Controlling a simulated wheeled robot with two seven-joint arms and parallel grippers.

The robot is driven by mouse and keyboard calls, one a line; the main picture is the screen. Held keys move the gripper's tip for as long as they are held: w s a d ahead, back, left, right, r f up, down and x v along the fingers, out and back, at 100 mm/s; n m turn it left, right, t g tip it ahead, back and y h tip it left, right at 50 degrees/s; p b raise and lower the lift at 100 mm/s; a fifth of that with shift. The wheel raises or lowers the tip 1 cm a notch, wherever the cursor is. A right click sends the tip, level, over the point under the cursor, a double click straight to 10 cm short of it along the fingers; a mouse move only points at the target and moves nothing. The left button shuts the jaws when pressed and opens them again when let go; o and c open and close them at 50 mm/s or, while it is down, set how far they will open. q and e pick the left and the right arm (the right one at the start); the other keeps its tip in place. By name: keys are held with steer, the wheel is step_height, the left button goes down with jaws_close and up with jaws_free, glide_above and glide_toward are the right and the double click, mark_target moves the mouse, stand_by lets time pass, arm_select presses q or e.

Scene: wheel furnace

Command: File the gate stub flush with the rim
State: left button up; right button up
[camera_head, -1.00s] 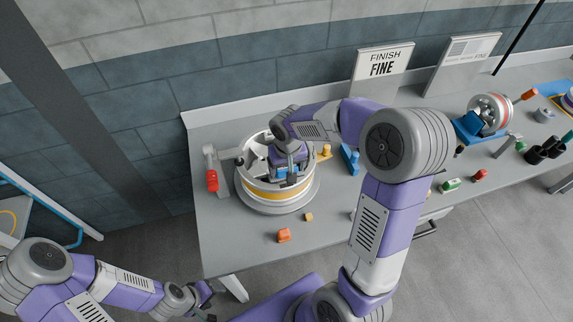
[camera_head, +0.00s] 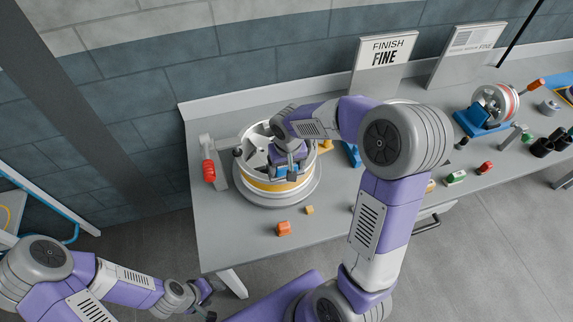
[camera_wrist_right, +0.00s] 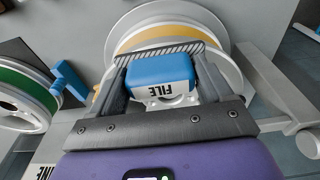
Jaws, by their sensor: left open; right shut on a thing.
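A metal wheel with an orange-yellow band (camera_head: 275,187) lies on a round grey base at the left of the bench. My right gripper (camera_head: 290,168) is over its near right part and is shut on the blue file. The file (camera_wrist_right: 160,72) fills the space between the jaws in the right wrist view, with a hatched grey strip along its far edge, close to the wheel's rim (camera_wrist_right: 165,22). I cannot tell whether it touches the rim. I cannot make out the gate stub. My left gripper (camera_head: 207,294) is open, low at the left, away from the bench top.
A red-handled lever (camera_head: 209,170) stands left of the wheel. An orange block (camera_head: 283,229) and a small yellow cube (camera_head: 309,210) lie in front. Another wheel (camera_head: 494,103) on a blue stand and black cups (camera_head: 542,146) are at the right. A FINISH FINE sign (camera_head: 384,62) stands behind.

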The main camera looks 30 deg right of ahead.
steer(key=shift+f+b, duration=0.45)
steer(key=shift+f, duration=0.05)
steer(key=shift+a, duration=0.1)
stand_by(0.3)
